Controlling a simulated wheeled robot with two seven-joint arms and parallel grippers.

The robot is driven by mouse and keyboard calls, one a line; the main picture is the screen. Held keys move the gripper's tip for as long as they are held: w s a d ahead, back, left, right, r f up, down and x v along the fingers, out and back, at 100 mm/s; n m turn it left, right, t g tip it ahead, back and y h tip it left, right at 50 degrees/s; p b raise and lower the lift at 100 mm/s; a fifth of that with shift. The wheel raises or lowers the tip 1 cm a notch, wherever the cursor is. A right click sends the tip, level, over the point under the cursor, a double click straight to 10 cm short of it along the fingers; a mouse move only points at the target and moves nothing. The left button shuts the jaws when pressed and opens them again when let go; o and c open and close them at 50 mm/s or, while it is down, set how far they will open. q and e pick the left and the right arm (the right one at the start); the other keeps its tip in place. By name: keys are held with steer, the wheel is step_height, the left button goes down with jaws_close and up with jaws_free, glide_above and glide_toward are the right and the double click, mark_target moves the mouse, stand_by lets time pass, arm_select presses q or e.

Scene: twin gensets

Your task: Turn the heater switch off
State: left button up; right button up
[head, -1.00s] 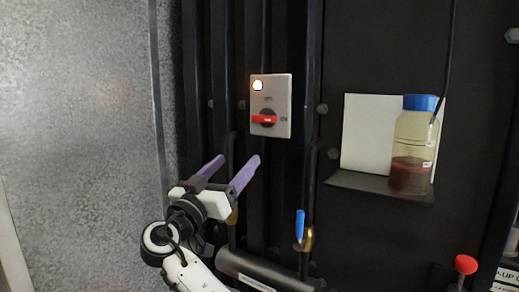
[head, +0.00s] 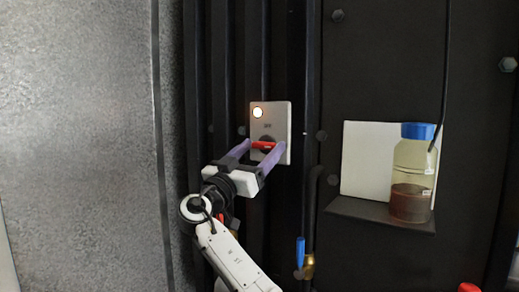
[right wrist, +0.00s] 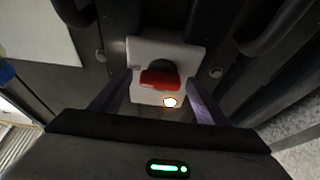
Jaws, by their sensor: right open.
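The heater switch is a pale grey plate (head: 283,112) on the black panel, with a red handle (head: 263,145) on a dark round base. A white lamp (head: 257,113) at its upper left is lit. The red handle lies level across the plate. My right gripper (head: 262,148) is open, its two purple fingers reaching to either side of the handle in the head view. In the right wrist view the handle (right wrist: 160,79) shows between and beyond the two fingers (right wrist: 157,98); I cannot tell whether they touch it. My left gripper is not in view.
A bottle with a blue cap (head: 412,180) stands on a small shelf (head: 380,214) to the right, before a white card (head: 366,158). A blue-handled valve (head: 300,252) sits below the switch. Black vertical pipes flank the plate.

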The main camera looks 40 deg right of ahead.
steer(key=c, duration=1)
steer(key=shift+c, duration=0.2)
